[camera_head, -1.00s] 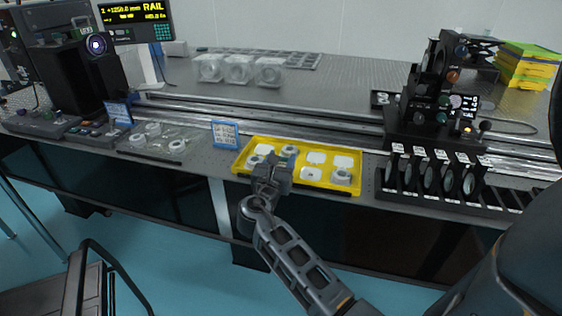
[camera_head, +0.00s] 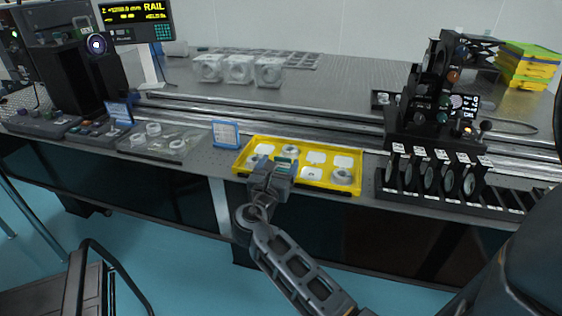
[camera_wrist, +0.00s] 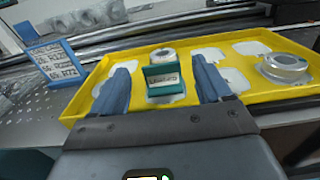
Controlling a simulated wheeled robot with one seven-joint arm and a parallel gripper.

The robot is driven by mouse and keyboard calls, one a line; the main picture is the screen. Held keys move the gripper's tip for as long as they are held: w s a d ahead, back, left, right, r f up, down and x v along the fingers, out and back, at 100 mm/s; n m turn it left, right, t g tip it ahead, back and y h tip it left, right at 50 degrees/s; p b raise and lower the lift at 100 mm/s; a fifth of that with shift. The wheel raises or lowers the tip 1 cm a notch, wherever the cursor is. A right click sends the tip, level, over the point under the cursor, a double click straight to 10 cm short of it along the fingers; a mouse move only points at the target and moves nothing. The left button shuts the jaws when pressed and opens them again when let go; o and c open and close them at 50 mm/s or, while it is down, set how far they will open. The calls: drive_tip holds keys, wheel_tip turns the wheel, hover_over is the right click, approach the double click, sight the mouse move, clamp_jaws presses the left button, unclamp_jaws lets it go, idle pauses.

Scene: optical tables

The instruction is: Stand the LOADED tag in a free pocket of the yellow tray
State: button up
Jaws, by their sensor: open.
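The LOADED tag (camera_wrist: 163,80), teal with a pale lettered face, stands upright at a front pocket of the yellow tray (camera_wrist: 222,113) in the wrist view. My gripper (camera_wrist: 166,85) is open, one blue finger on each side of the tag, with a visible gap on both sides. In the head view, a bit of teal, the tag (camera_head: 287,161), shows just beyond my gripper (camera_head: 277,170), which hides that pocket. The tag's foot seems to rest on the pale pocket floor.
A ring-shaped mount (camera_wrist: 162,55) sits in the pocket behind the tag, and another (camera_wrist: 285,66) sits at the tray's right. Several other pockets look empty. A blue-framed sign (camera_head: 226,134) stands left of the tray, and a black lens rack (camera_head: 432,188) stands to its right.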

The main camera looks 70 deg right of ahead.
drive_tip(key=a, duration=0.9)
drive_tip(key=shift+s+a, duration=0.25)
drive_tip(key=shift+s, duration=0.15)
drive_tip(key=s+a+f+m+t+y, duration=0.2)
drive_tip(key=s+a+f+t+y, duration=0.3)
drive_tip(key=a, duration=0.4)
drive_tip(key=s+a+f+m+t+y, duration=0.2)
drive_tip(key=s+a+f+t+y, duration=0.15)
drive_tip(key=a+f+y, duration=0.4)
drive_tip(key=s+a+r+m+t+y, duration=0.3)
drive_tip(key=s+a+r+m, duration=0.3)
drive_tip(key=a, duration=0.3)
drive_tip(key=s+a+r+m+t+y, duration=0.2)
drive_tip(key=s+r+m, duration=0.4)
drive_tip(key=r, duration=0.5)
drive_tip(key=m, duration=0.2)
drive_tip(key=shift+s+m, duration=0.4)
drive_tip(key=shift+y, duration=0.25)
drive_tip(key=shift+r, duration=0.3)
